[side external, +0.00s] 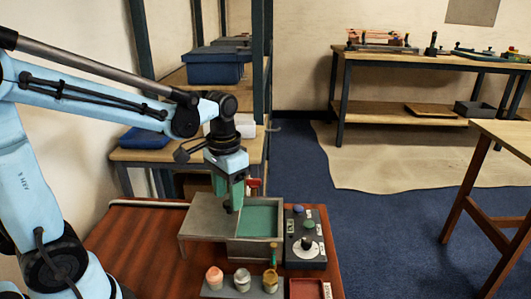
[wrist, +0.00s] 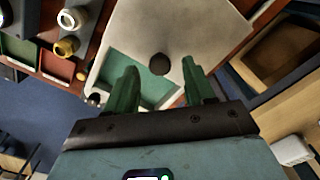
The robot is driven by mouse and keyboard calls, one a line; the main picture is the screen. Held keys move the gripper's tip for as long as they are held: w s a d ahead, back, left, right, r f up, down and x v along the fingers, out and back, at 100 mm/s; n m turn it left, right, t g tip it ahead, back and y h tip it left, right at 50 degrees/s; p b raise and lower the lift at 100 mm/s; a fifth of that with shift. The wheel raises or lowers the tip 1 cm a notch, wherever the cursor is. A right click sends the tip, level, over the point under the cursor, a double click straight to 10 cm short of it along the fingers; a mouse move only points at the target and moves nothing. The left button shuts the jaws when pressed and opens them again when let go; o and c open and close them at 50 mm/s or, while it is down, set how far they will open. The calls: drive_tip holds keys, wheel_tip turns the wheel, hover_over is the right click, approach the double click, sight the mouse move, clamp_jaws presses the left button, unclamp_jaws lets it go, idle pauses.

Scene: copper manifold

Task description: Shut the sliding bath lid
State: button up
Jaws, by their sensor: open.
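The bath (side external: 254,252) is a grey box with green inside, standing on the red-brown bench. Its flat grey lid (side external: 203,219) sits to the left, leaving the right part of the bath uncovered. In the wrist view the lid (wrist: 195,30) is a pale plate with a round dark knob (wrist: 160,63), and the green bath interior (wrist: 118,68) shows beside it. My gripper (side external: 232,208) points down over the lid's right part. In the wrist view my gripper (wrist: 160,64) is open, with the knob appearing between its green fingertips. I cannot tell whether the fingers touch the knob.
A dark control box (side external: 305,238) with a dial and buttons stands right of the bath. Several small capped jars (side external: 242,281) stand in front, beside a red tray (side external: 306,289). A shelf with a blue bin (side external: 212,68) is behind. The bench left of the lid is clear.

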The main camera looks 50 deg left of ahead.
drive_tip(key=shift+f, duration=0.7)
clamp_jaws()
